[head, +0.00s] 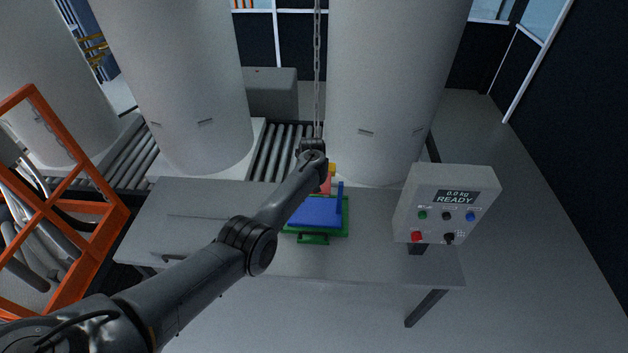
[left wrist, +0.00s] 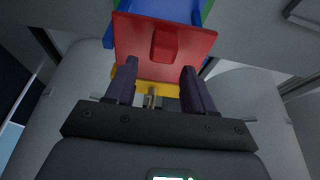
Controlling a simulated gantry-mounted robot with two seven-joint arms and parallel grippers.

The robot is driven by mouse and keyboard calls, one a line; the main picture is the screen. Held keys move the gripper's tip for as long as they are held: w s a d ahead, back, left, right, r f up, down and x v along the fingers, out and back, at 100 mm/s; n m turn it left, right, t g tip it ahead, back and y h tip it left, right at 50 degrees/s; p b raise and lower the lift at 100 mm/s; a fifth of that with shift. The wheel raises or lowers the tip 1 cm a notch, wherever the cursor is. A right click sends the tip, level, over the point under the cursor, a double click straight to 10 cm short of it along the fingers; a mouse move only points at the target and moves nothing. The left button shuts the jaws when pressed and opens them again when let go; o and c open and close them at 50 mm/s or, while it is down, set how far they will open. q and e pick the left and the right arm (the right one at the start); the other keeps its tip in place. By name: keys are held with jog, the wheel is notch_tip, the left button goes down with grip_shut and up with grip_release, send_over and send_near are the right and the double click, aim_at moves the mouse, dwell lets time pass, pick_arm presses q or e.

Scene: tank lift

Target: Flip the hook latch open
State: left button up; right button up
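A small fixture sits on the grey table. In the head view it has a green base (head: 313,239), a blue body (head: 316,212), a red part (head: 326,187) and a yellow part (head: 332,168). The left wrist view shows a red plate (left wrist: 190,45) with a raised red block (left wrist: 164,44), and a yellow strip (left wrist: 150,87) at its near edge. I cannot tell which part is the hook latch. My left gripper (left wrist: 159,72) is open, its fingers apart near the plate on either side of the block's line. In the head view my arm hides the gripper. My right gripper is out of view.
A control box (head: 446,205) reading "0.0 kg READY" stands at the table's right. Large pale tanks (head: 395,80) stand behind the table, with a chain (head: 317,70) hanging between two. An orange railing (head: 60,200) is at left. The table (head: 380,255) is clear before the box.

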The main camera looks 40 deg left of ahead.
pick_arm(q)
jog(key=shift+s+d+f, duration=0.25)
jog(key=shift+f, duration=0.15)
jog(key=shift+p+v, duration=0.4)
jog(key=shift+v, duration=0.55)
jog(key=v, duration=0.9)
jog(key=shift+p, duration=0.35)
